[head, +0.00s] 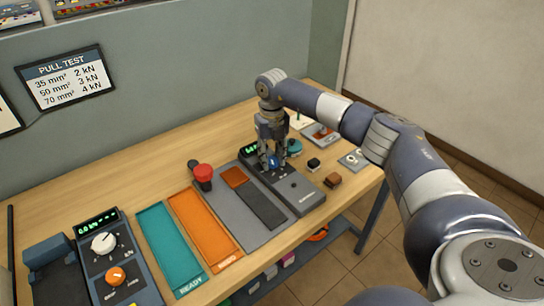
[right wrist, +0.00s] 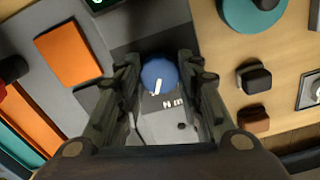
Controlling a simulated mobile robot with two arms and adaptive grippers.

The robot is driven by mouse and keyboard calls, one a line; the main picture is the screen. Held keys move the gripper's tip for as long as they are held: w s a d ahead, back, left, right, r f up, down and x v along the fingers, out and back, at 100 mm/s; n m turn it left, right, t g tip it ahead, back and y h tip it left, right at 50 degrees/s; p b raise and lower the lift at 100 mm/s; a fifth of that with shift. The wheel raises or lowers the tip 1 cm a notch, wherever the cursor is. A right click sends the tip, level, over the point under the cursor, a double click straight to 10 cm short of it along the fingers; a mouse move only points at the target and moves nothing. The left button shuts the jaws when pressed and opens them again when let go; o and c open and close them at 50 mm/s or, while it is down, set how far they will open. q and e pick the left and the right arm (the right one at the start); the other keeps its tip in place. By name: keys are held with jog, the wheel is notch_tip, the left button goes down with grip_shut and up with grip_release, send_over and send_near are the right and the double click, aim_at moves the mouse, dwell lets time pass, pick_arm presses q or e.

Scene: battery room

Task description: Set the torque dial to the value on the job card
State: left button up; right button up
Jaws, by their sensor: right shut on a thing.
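The blue torque dial (head: 273,162) sits on a dark grey device (head: 308,194) with a green display (head: 250,149). In the right wrist view the dial (right wrist: 158,74) shows a white pointer mark, with "Nm" printed below it. My right gripper (head: 272,163) points down over the device, its fingers on either side of the dial and shut on it. The display digits are too small to read in the head view. My left gripper is out of view.
Another unit with dials (head: 115,262) is at front left. Small black (head: 313,164) and brown (head: 333,180) blocks lie close on the right.

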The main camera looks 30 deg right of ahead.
aim_at(272, 160)
jog(key=o, duration=1.1)
jog(key=shift+c, duration=0.2)
jog(key=shift+r, duration=0.15)
notch_tip(272, 160, up, 12)
jog(key=shift+f, duration=0.2)
